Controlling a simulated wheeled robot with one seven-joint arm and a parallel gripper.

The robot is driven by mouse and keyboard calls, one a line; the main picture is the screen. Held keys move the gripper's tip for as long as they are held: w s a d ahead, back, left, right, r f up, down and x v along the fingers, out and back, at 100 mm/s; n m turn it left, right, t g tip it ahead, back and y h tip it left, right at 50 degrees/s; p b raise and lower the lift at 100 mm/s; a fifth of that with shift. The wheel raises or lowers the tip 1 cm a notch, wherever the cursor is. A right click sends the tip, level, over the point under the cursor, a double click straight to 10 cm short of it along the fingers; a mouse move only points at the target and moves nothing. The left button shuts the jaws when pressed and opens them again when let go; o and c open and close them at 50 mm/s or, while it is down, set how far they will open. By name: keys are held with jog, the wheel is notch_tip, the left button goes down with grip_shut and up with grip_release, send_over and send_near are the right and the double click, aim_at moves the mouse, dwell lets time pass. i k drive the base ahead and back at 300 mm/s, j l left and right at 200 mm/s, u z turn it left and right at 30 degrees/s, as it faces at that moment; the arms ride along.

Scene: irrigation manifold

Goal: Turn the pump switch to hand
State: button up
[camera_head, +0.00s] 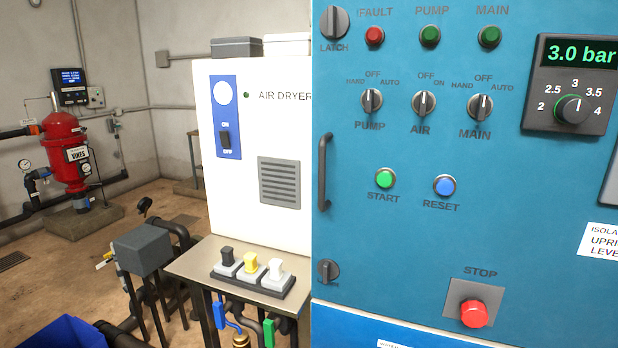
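The pump switch (372,101) is a dark rotary knob on the blue panel (400,235), above the word PUMP. Its marks read HAND on the left, OFF at the top and AUTO on the right. Its handle stands about upright, toward OFF. My gripper is not in view.
The air switch (424,103) and main switch (480,107) sit to its right. Start button (385,179), reset button (445,186) and red stop button (474,313) are below. A door handle (322,171) stands out at the left edge. The air dryer (255,150) stands farther left.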

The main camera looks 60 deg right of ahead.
aim_at(371, 99)
jog(key=z, duration=0.45)
jog(key=k+z, duration=0.1)
jog(key=z, duration=0.75)
jog(key=k+l+z, duration=0.1)
jog(key=z, duration=0.3)
jog(key=l+z, duration=0.1)
jog(key=z, duration=0.75)
jog(key=k+l, duration=0.05)
jog(key=l, duration=0.05)
